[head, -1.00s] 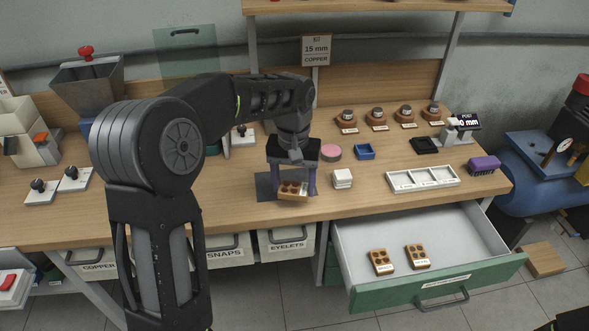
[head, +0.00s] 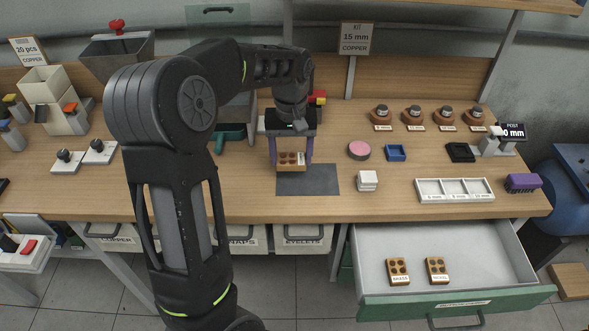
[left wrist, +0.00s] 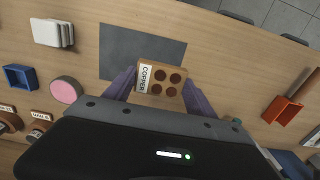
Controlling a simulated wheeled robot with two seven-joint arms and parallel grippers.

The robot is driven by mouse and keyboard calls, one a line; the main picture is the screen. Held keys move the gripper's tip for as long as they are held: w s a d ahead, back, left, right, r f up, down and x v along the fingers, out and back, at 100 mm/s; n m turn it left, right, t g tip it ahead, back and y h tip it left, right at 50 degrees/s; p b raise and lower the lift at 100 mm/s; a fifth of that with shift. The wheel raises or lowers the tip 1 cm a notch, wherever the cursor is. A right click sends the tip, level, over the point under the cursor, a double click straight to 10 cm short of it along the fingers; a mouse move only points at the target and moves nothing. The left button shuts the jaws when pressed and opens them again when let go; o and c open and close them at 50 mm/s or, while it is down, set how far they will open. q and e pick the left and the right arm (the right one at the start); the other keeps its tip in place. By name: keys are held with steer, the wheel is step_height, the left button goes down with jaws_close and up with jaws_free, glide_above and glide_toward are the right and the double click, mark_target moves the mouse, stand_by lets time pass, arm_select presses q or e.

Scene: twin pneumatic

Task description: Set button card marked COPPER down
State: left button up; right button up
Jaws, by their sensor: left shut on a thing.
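My left gripper (head: 291,156) is shut on the button card marked COPPER (head: 290,167), with one purple finger on each side. The card is a small tan-brown block with dark round spots and a white label reading COPPER, clear in the left wrist view (left wrist: 171,82). It overlaps the back edge of the dark grey mat (head: 308,182), which also shows in the left wrist view (left wrist: 130,48). I cannot tell whether the card touches the surface. Two similar cards, one left (head: 398,271) and one right (head: 437,270), lie in the open drawer. My right gripper is out of view.
A white block stack (head: 367,180) stands right of the mat, with a pink disc (head: 359,150) and blue tray (head: 396,152) behind it. A white three-part tray (head: 454,197) lies further right. The open drawer (head: 501,287) juts out below the table front. Most of the mat is bare.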

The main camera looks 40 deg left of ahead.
mark_target(292, 179)
arm_select(q)
steer(key=shift+f, duration=0.75)
steer(key=shift+f, duration=1.85)
steer(key=shift+f, duration=0.15)
steer(key=o, duration=1.3)
steer(key=shift+o, duration=0.2)
step_height(292, 179, up, 12)
steer(key=shift+r, duration=0.2)
